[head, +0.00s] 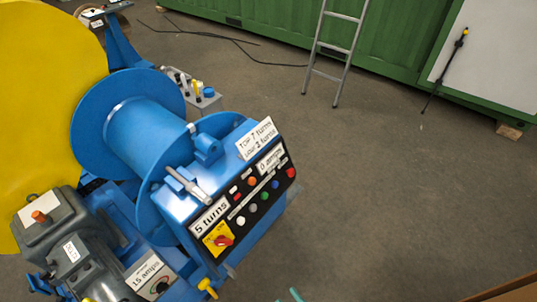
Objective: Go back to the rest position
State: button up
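My gripper is not in view, and no part of my arm can be made out for sure. A blue winch-like machine (150,135) with a large drum fills the left side. Its sloped black control panel (250,205) has several coloured buttons, a red switch on a yellow plate (219,240), and labels such as "5 turns" and "6 amps".
A yellow disc (50,90) and a grey motor housing (72,240) stand at the left. A ladder (335,50) leans at a green container (390,40). A dark cable (225,40) lies on the floor. The floor (390,200) right of the machine is clear.

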jog(key=s+a+r+m+h, duration=0.6)
jog(key=s+r+m+h, duration=0.2)
jog(key=m, duration=0.4)
jog(key=shift+s+a+r+t+h, duration=0.25)
jog(key=shift+r+t+h, duration=0.15)
jog(key=shift+r+h, duration=0.25)
jog(key=shift+d+f, duration=0.1)
jog(key=shift+d, duration=0.05)
